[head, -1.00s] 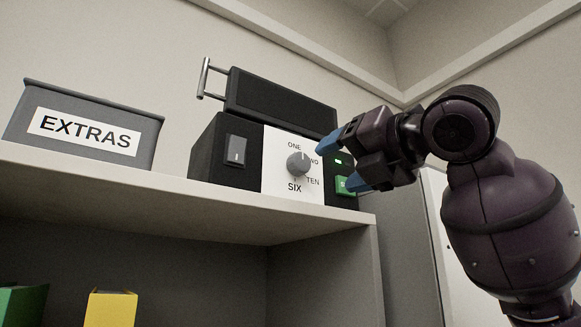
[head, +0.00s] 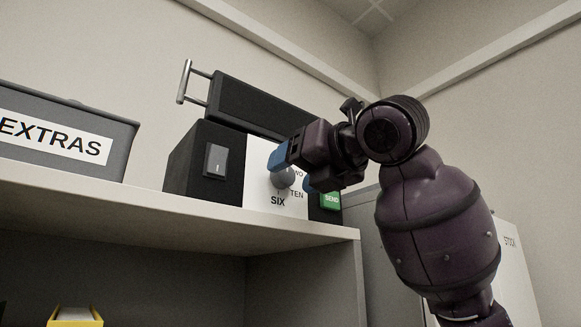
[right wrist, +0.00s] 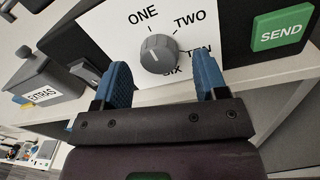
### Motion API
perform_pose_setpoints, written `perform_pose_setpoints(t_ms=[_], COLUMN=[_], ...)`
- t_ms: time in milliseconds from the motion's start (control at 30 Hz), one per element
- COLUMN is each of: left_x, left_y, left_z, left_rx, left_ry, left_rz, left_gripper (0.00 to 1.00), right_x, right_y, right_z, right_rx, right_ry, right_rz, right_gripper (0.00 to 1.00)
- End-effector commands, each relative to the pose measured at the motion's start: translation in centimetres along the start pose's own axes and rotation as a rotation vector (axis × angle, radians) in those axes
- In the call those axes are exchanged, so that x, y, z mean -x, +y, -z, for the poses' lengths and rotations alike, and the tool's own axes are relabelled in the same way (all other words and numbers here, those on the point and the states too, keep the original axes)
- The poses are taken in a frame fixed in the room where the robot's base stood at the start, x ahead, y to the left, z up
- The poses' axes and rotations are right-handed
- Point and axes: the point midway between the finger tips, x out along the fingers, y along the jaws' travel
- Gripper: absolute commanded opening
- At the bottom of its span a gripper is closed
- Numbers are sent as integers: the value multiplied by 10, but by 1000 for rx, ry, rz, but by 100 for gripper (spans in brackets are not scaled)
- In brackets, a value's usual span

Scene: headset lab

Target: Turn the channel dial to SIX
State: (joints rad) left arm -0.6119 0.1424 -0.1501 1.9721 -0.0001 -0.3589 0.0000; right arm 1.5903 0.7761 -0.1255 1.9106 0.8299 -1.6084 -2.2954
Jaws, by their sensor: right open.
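The grey round channel dial (head: 285,178) sits on the white face plate (head: 258,183) of a black unit on the shelf. It shows whole in the right wrist view (right wrist: 159,54), with ONE, TWO, TEN and SIX printed around it. A pale line marks its face, but I cannot tell for sure which word it points to. My right gripper (head: 293,170) is open, its blue fingertips in front of the dial. In the right wrist view the fingers (right wrist: 163,75) stand apart on either side, just below the dial, with nothing between them. My left gripper is out of view.
A green SEND button (head: 331,201) is right of the dial, close to my fingers. A grey EXTRAS bin (head: 120,140) stands left on the shelf (head: 180,222). A metal handle (head: 184,82) sticks out above.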

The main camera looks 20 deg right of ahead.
Motion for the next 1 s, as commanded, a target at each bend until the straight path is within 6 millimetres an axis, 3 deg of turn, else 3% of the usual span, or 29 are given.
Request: perform_pose_setpoints(t_ms=[200,500,833,1000], left_x=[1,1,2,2], left_y=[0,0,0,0], left_z=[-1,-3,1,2], left_rx=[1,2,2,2], left_ry=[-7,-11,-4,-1], left_rz=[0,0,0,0], left_gripper=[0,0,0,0], right_x=[-14,-16,-15,-15], right_y=[0,0,0,0], right_z=[0,0,0,0], right_rx=[0,0,0,-7], right_ry=[0,-1,-1,-1], right_rz=[-1,0,0,0], right_gripper=[66,66,17,17])
